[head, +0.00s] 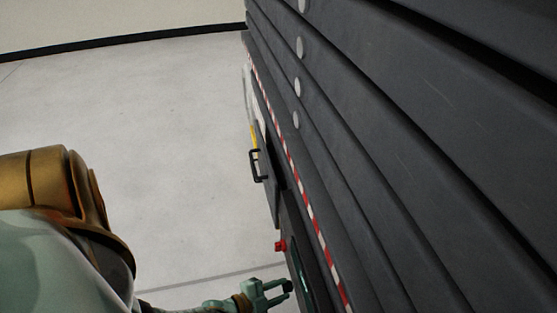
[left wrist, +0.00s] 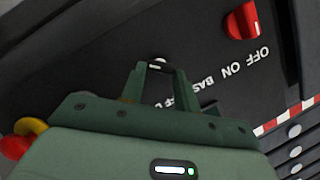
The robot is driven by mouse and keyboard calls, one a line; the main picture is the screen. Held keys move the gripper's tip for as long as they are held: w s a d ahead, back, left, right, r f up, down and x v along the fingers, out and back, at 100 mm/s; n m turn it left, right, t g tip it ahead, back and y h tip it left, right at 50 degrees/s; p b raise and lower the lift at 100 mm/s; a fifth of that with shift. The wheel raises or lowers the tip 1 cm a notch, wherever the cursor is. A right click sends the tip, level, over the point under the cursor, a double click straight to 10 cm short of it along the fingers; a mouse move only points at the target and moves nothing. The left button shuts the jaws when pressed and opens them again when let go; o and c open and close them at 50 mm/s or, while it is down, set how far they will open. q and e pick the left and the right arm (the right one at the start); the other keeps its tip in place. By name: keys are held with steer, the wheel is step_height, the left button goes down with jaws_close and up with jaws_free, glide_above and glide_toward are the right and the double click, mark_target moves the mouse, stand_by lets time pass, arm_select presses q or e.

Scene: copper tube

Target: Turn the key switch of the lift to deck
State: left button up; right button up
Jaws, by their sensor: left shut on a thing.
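The lift's dark control panel (left wrist: 105,50) fills much of the left wrist view. On it is the key switch (left wrist: 160,60), a small pale metal part with something dark, mostly hidden by my fingertips. My left gripper (left wrist: 157,70) is shut on its key. Upside-down white lettering beside it begins "BAS"; the rest, including any deck mark, is covered by my fingers. In the head view my left gripper (head: 287,287) reaches the lift's side from the left, and the key cannot be made out there. My right gripper is not in view.
A red rotary knob (left wrist: 241,21) marked OFF and ON sits near the key switch; a red knob (head: 281,246) also shows in the head view. A red-and-yellow part (left wrist: 18,144) is at the left. A black handle (head: 256,165) juts from the lift. The grey floor (head: 170,150) is clear.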

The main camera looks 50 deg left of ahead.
arm_select(q)
steer(key=shift+s+f+m, duration=0.1)
steer(key=shift+m, duration=0.3)
stand_by(0.3)
steer(key=o, duration=1)
steer(key=shift+s+r, duration=0.2)
steer(key=shift+s, duration=0.15)
steer(key=p+v, duration=0.1)
steer(key=v, duration=0.4)
steer(key=p+v, duration=0.1)
steer(key=v, duration=0.4)
steer(key=p+v, duration=0.2)
steer(key=v, duration=0.3)
steer(key=shift+s+d+f, duration=0.25)
steer(key=shift+s, duration=0.1)
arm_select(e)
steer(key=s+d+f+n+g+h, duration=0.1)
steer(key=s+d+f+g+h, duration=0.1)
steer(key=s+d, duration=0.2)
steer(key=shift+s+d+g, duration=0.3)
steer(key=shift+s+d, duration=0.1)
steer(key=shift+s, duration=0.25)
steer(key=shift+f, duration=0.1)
